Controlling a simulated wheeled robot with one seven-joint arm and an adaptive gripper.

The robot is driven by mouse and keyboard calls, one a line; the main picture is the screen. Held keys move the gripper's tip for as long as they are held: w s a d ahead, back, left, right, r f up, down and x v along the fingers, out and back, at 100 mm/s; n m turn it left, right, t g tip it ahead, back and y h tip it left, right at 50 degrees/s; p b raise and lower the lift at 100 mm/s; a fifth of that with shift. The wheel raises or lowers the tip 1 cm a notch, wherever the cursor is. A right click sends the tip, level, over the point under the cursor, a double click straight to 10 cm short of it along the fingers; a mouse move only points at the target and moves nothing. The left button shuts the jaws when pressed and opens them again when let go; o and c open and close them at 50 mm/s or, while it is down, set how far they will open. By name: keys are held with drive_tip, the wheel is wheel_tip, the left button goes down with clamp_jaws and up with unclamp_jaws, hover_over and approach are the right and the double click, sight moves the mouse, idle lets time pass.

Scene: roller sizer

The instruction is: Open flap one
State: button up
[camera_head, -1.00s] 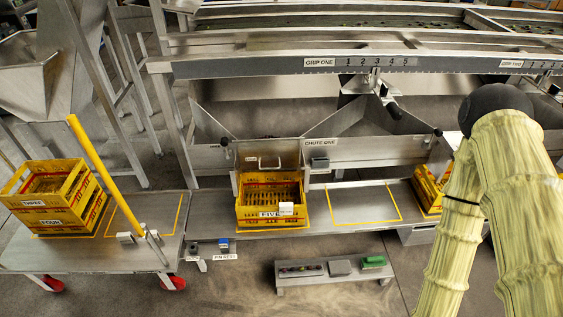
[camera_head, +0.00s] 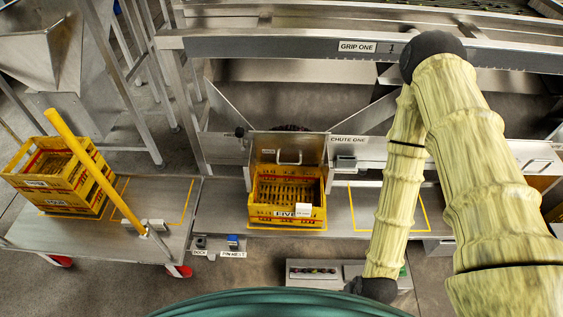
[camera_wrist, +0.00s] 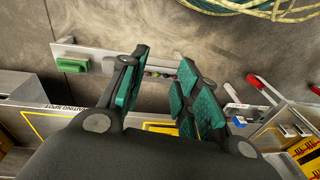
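The flap (camera_head: 262,143) is a flat grey metal plate with a bar handle (camera_head: 290,161) and a small label, left of the CHUTE ONE sign. It covers the chute front behind the yellow crate marked FIVE (camera_head: 286,211); I take it as flap one, though its label is too small to read. It looks shut. My gripper (camera_wrist: 160,88) is open and empty in the wrist view, its green-padded fingers apart above the low bench. In the head view only my dark wrist end shows, low and to the right of the crate, well away from the handle.
A low bench (camera_head: 300,278) stands on the floor, with a green block (camera_wrist: 73,65) on it. Crates THREE and FOUR stand stacked on a cart (camera_head: 130,236) at left, beside a slanted yellow bar (camera_head: 95,172). A yellow-outlined bay right of crate FIVE is empty.

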drive_tip(key=w+a+f+m+t+y+b, duration=0.25)
drive_tip(key=w+a+f+b, duration=0.35)
drive_tip(key=w+a, duration=0.4)
drive_tip(key=m+t+h+b, duration=0.4)
drive_tip(key=m+t+b, duration=0.8)
drive_tip(key=m+b, duration=0.35)
approach(294, 164)
drive_tip(key=n, duration=0.1)
drive_tip(key=shift+y, duration=0.25)
drive_tip(key=b+x, duration=0.2)
drive_tip(key=x, duration=0.8)
drive_tip(key=shift+w+f+b, duration=0.2)
drive_tip(key=shift+w+b, duration=0.05)
drive_tip(key=shift+b, duration=0.15)
drive_tip(key=shift+c, duration=0.5)
drive_tip(key=shift+d, duration=0.1)
clamp_jaws()
